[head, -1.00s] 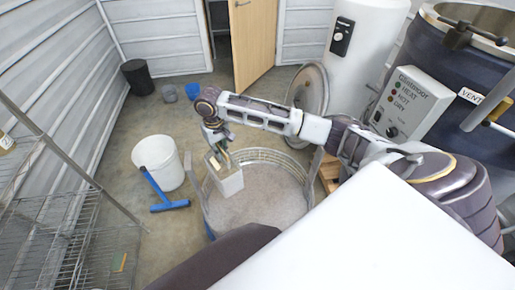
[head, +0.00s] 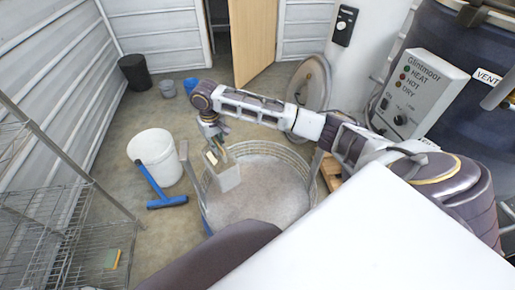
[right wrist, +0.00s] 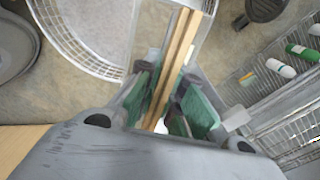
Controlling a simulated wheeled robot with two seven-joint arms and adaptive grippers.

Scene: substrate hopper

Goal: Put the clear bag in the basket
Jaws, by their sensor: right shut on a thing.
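My right gripper (head: 217,150) is shut on the tan top strip of a pale, boxy bag (head: 226,179), which looks like the clear bag and hangs slightly tilted. In the right wrist view the gripper (right wrist: 172,95) has its green pads on both sides of the tan strip (right wrist: 181,50). The round wire-rimmed basket (head: 308,172) has a pale grey floor. The bag overlaps its left part in the head view; I cannot tell how high it hangs. The basket (right wrist: 98,68) also shows at upper left in the right wrist view. My left gripper is not in view.
A white bucket (head: 155,158) and a blue squeegee (head: 160,190) are left of the basket. A wire shelf (head: 45,225) is at far left. The grey control box (head: 420,93) and dark tank stand at right.

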